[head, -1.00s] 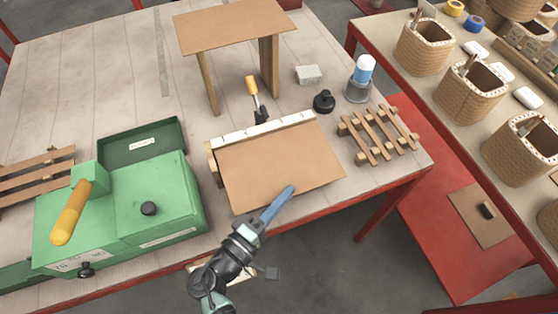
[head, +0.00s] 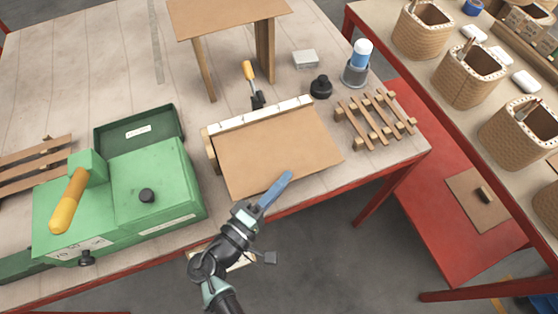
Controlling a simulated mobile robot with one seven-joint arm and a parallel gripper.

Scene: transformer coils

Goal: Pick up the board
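The board (head: 275,152) is a flat brown sheet lying on the table in front of a white-topped strip (head: 262,116). It looks slightly tilted, with its near edge towards the table's front edge. My gripper (head: 275,188) shows as a blue finger reaching to the board's near edge, by its middle. From this view the finger overlaps the board's edge. I cannot tell whether it touches the board, or whether the fingers are apart or closed on it.
A green machine with an orange handle (head: 68,200) stands to the left. A small brown stand (head: 228,18) is behind. Baskets (head: 470,77) line the right-hand table.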

